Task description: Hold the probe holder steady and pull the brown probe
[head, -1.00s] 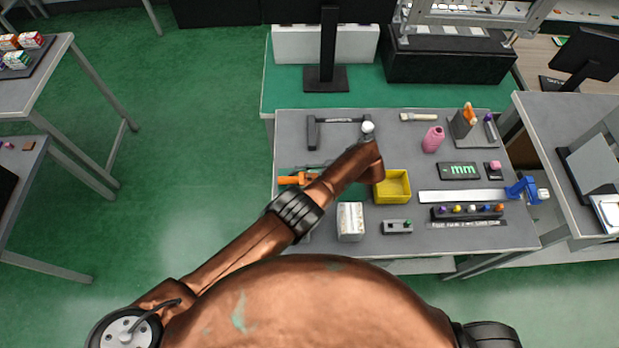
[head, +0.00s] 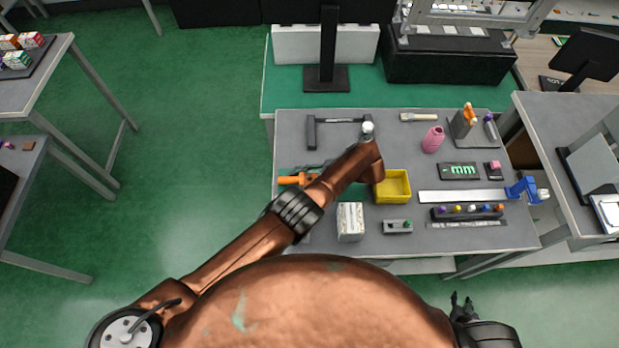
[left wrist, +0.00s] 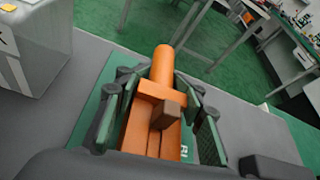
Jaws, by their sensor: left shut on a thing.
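The orange probe holder (head: 292,180) lies over a green mat at the table's left edge, partly hidden by my left forearm. In the left wrist view the holder (left wrist: 163,65) points away from the camera, with a crossbar. My right gripper (head: 463,304) is at the bottom right, fingers apart and empty, away from the holder.
A white box (head: 350,222), a yellow bin (head: 394,187) and a grey switch box (head: 398,227) stand right of the holder. A rack with coloured knobs (head: 467,212) and a blue clamp (head: 522,188) are further right. The table front is mostly clear.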

